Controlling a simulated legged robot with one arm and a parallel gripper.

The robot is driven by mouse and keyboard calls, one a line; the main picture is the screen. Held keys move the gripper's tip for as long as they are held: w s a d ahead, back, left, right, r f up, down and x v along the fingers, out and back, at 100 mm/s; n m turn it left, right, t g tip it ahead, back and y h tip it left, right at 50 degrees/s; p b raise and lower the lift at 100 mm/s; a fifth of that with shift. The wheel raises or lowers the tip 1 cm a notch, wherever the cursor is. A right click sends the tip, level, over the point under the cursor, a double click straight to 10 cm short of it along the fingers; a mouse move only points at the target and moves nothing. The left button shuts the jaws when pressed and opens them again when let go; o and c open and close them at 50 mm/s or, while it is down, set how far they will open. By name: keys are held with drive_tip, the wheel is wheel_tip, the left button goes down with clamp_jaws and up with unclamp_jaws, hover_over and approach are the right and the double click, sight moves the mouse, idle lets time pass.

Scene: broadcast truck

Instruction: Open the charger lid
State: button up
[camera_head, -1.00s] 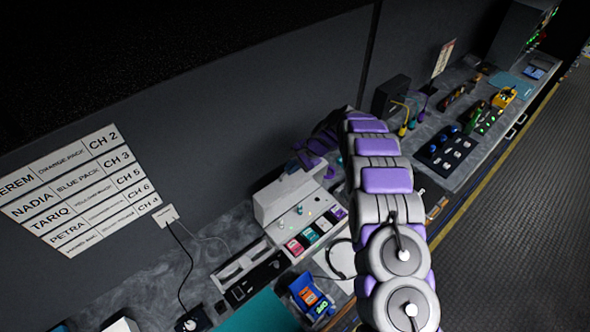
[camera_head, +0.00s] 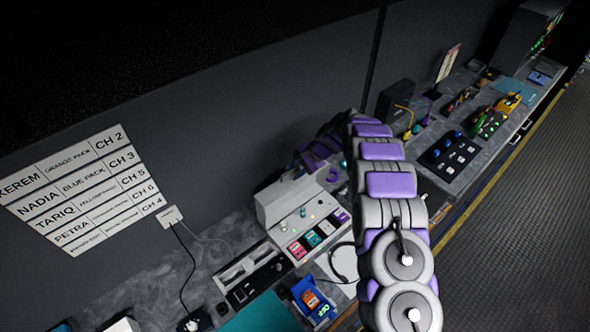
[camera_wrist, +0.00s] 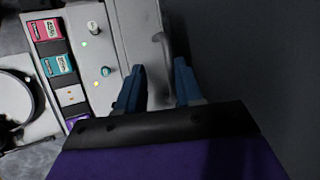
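The charger (camera_head: 297,237) is a pale grey unit on the counter against the wall, with small knobs and coloured packs in its front slots. Its raised rear part, which looks like the lid (camera_head: 283,199), appears down. In the wrist view the charger's slotted panel (camera_wrist: 87,75) is at the left, and a pale bar-like edge (camera_wrist: 161,43) of the lid lies just beyond the fingertips. My gripper (camera_wrist: 158,75) is open, its two blue fingers apart with nothing clearly between them. It hangs over the charger's back right side; contact cannot be told. My arm hides part of the counter.
The dark wall (camera_head: 250,120) rises close behind the charger. A blue bin (camera_head: 312,299) with an orange item and a headset (camera_head: 341,264) sit in front. A black box (camera_head: 395,99) and a dark button panel (camera_head: 449,156) stand farther right.

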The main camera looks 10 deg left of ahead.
drive_tip(key=b+v, duration=0.2)
drive_tip(key=v, duration=1.5)
drive_tip(key=shift+w+a+r, duration=0.1)
drive_tip(key=shift+w, duration=0.05)
